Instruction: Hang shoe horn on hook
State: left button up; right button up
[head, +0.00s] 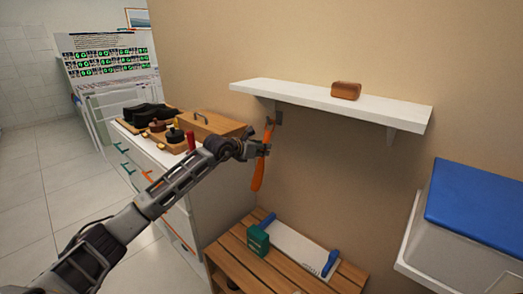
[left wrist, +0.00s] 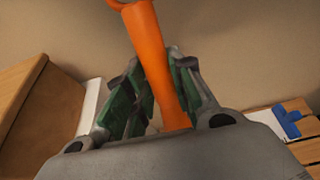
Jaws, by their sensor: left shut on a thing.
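The orange shoe horn (head: 259,175) hangs nearly upright, with its wide end down and its narrow end up. My left gripper (head: 258,149) is shut on it around its upper part. In the left wrist view the shoe horn (left wrist: 150,58) runs up between the green-padded fingers (left wrist: 160,95), and its top is cut off by the frame edge. A small grey hook (head: 278,117) sits under the left part of the white shelf. The top of the shoe horn is close beside the hook; I cannot tell whether they touch. My right gripper is not in view.
The white wall shelf (head: 310,97) carries a brown brush or block (head: 346,91). Below is a slatted wooden bench (head: 240,262) with a green box (head: 256,241) and a white, blue-ended item (head: 300,250). A blue-lidded bin (head: 480,195) stands right. Shoes and a wooden box (head: 207,123) top the left cabinet.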

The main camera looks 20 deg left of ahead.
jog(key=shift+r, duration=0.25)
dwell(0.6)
pick_arm(q)
jog(key=o, duration=1.7)
jog(key=shift+c, duration=0.2)
